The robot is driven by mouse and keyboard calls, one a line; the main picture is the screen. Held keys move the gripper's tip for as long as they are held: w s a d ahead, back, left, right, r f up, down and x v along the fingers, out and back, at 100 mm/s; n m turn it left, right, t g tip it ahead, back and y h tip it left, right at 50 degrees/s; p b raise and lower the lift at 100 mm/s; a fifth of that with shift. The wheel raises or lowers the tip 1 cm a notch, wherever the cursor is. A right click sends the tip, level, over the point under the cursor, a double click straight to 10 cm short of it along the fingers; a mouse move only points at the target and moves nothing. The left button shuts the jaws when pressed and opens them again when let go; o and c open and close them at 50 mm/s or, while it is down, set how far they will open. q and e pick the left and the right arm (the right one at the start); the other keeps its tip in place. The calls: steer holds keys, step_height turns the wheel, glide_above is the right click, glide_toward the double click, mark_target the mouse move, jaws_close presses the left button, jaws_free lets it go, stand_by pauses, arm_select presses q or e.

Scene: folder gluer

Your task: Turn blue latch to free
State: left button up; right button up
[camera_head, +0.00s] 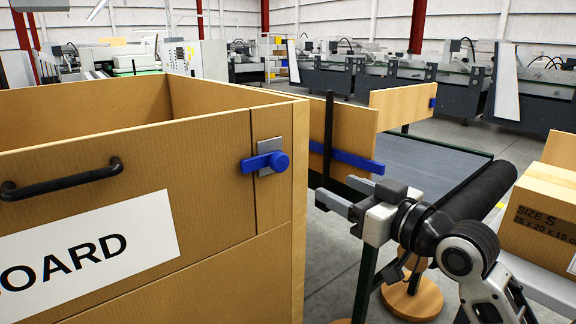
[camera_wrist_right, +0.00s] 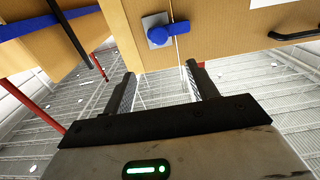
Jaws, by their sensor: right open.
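The blue latch (camera_head: 270,162) has a round knob on a grey plate (camera_head: 268,148), fixed near the right edge of a large brown box-like bin. Its lever lies about level, pointing left across the seam onto the front panel (camera_head: 215,180). The latch also shows at the top middle of the right wrist view (camera_wrist_right: 160,32). My right gripper (camera_head: 339,194) is open and empty, to the right of the latch and a little lower, apart from it. In the wrist view the latch sits beyond the gap between the fingertips (camera_wrist_right: 163,74). My left gripper is out of view.
A black handle (camera_head: 65,180) and a white label (camera_head: 95,245) are on the bin's front panel. A wooden board with a blue bar (camera_head: 345,159) and black post stands behind my right gripper. A "SIZE S" carton (camera_head: 545,215) is at the right.

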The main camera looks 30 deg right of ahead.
mark_target(282, 162)
steer(key=w, duration=0.5)
steer(key=w+p, duration=0.1)
steer(key=w, duration=0.4)
steer(key=w+a+p, duration=0.1)
steer(key=w, duration=0.4)
steer(key=shift+w+a+f, duration=0.1)
jaws_close()
